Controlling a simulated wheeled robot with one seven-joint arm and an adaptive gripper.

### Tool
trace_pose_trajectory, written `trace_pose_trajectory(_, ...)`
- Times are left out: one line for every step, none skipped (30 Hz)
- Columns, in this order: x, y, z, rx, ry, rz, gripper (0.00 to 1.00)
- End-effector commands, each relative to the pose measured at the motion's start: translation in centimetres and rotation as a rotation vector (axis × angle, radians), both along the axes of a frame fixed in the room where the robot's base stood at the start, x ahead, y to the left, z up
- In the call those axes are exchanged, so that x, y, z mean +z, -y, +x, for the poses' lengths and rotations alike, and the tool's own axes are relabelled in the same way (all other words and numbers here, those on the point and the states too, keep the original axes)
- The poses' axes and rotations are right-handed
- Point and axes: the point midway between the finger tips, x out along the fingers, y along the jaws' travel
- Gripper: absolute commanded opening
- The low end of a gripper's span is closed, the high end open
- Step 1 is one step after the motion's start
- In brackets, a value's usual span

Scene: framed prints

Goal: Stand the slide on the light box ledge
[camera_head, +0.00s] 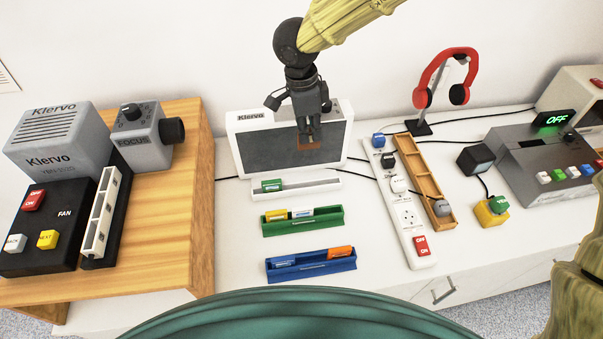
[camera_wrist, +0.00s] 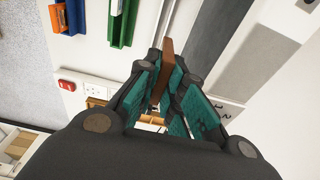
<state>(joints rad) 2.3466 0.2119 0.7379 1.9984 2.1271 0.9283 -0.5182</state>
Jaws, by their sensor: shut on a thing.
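My gripper (camera_head: 309,131) is in front of the dark screen of the light box (camera_head: 239,150), shut on a small brown slide (camera_head: 309,145). The slide is held above the white ledge (camera_head: 318,184), apart from it. In the wrist view the slide (camera_wrist: 167,48) sticks out edge-on between the teal-padded fingers (camera_wrist: 163,82). A green piece (camera_head: 271,185) sits at the left end of the ledge; the ledge's middle and right look bare.
A green tray (camera_head: 325,222) with small pieces and a blue tray (camera_head: 315,265) stand in front. A power strip (camera_head: 407,215), wooden tray (camera_head: 422,180) and red headphones (camera_head: 445,75) are to the right. A slide projector (camera_head: 57,140) stands on the wooden table at left.

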Motion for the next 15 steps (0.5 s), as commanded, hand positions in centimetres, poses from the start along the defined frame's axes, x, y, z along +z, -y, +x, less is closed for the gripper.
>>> trace_pose_trajectory(-0.7, 0.0, -0.1, 0.002, -0.002, -0.005, 0.00)
trace_pose_trajectory(-1.2, 0.0, -0.1, 0.003, -0.003, -0.004, 0.00)
trace_pose_trajectory(-2.0, 0.0, -0.1, 0.003, -0.004, -0.004, 0.00)
trace_pose_trajectory(-2.6, 0.0, 0.0, 0.003, -0.003, -0.005, 0.00)
trace_pose_trajectory(-3.3, 0.0, 0.1, 0.003, -0.005, -0.005, 0.00)
trace_pose_trajectory(-4.2, -0.1, 0.1, 0.003, -0.005, -0.004, 0.00)
trace_pose_trajectory(-4.8, -0.1, 0.2, 0.003, -0.006, -0.005, 0.00)
trace_pose_trajectory(-5.4, -0.1, 0.2, 0.003, -0.005, -0.005, 0.00)
trace_pose_trajectory(-6.3, -0.1, 0.2, 0.003, -0.006, -0.004, 0.00)
trace_pose_trajectory(-6.9, -0.1, 0.2, 0.002, -0.006, -0.004, 0.00)
trace_pose_trajectory(-7.5, -0.1, 0.2, 0.003, -0.006, -0.005, 0.00)
trace_pose_trajectory(-8.3, 0.0, 0.2, 0.002, -0.006, -0.004, 0.00)
trace_pose_trajectory(-8.9, 0.0, 0.2, 0.002, -0.005, -0.005, 0.00)
trace_pose_trajectory(-9.4, 0.0, 0.2, 0.002, -0.005, -0.004, 0.00)
trace_pose_trajectory(-10.2, 0.0, 0.2, 0.002, -0.006, -0.004, 0.00)
